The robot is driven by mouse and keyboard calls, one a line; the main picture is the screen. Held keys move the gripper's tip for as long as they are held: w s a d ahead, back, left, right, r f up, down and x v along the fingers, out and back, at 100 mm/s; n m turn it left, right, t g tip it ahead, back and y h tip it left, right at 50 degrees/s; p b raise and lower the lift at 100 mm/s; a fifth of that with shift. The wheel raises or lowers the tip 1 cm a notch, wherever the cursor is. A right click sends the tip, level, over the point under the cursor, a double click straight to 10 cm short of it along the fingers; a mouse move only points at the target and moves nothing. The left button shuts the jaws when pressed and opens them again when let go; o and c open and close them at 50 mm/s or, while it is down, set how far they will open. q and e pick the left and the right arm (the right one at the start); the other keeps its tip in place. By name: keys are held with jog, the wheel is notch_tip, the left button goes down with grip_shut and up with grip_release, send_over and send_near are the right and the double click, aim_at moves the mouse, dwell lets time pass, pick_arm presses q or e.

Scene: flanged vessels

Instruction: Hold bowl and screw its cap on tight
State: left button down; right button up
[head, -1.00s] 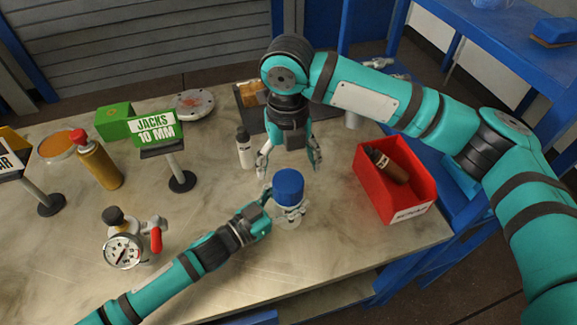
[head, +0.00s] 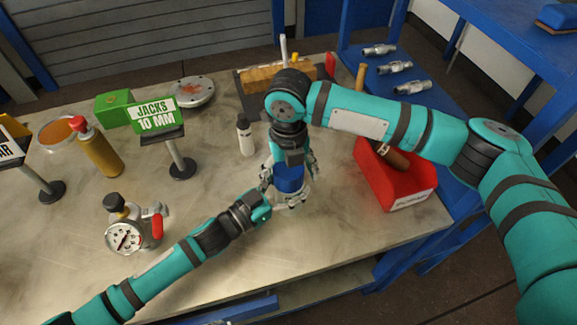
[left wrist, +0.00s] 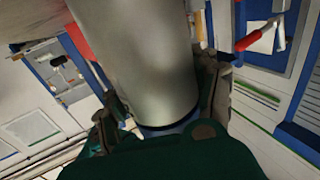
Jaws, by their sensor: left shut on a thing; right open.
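The blue cap (head: 289,179) sits on top of the bowl, at the front middle of the bench in the head view. The bowl below it is mostly hidden there. In the left wrist view the bowl (left wrist: 145,60) seems to be the large grey metal cylinder between my left fingers, with a strip of blue at its lower end. My left gripper (head: 286,203) is shut on the bowl from the left, under the cap. My right gripper (head: 290,177) points down from above, with its open fingers on either side of the cap. I cannot tell whether they touch it.
A white bottle (head: 246,137) stands close behind on the left. A gauge fitting (head: 128,230), a sign stand (head: 181,168) and a tan bottle (head: 97,150) are on the left.

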jog(key=c, duration=1.2)
jog(key=o, duration=1.3)
jog(key=shift+o, duration=0.2)
jog(key=shift+r, duration=4.05)
jog(key=shift+c, duration=0.7)
jog(key=shift+f, duration=0.15)
jog(key=shift+f, duration=3.95)
jog(key=shift+c, duration=0.4)
